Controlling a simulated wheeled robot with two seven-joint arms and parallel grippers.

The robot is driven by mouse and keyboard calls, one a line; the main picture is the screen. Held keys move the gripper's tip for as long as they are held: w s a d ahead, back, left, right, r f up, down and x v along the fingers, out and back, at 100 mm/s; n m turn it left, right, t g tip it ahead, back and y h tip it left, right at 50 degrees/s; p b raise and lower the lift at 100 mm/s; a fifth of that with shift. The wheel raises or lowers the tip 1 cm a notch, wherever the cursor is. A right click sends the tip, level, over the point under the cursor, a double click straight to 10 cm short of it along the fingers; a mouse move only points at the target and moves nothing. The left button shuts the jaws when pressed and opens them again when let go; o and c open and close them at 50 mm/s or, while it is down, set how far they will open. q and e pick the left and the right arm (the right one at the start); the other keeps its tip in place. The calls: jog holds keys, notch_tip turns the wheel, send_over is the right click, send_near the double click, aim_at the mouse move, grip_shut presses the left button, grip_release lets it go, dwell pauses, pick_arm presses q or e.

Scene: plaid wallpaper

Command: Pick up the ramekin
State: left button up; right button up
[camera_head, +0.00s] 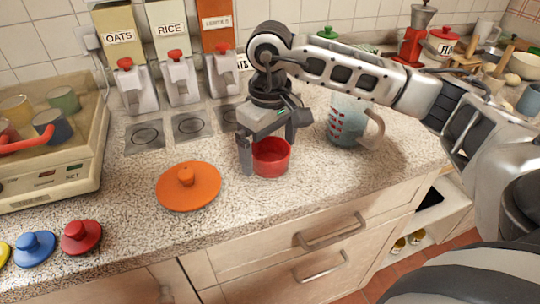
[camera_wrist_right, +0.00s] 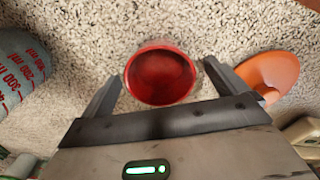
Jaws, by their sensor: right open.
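The red ramekin (camera_head: 271,158) stands upright on the speckled counter in the head view. In the right wrist view the ramekin (camera_wrist_right: 160,76) lies just ahead of and between the fingers, its open top facing the camera. My right gripper (camera_head: 268,152) is open above and around the ramekin, one finger on its left side and one toward its right rear. The right wrist view shows the two fingers (camera_wrist_right: 160,92) spread with a gap to the ramekin on each side. My left gripper is not in view.
An orange lid (camera_head: 188,187) lies left of the ramekin. A measuring jug (camera_head: 345,127) stands close on the right. Dispensers (camera_head: 182,82) line the back wall, and a clear-lidded appliance (camera_head: 45,150) is at the left. Small blue and red lids (camera_head: 82,237) lie front left. Counter in front is clear.

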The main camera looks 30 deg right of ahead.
jog(key=shift+f, duration=0.55)
jog(key=c, duration=1.1)
jog(key=shift+r, duration=0.1)
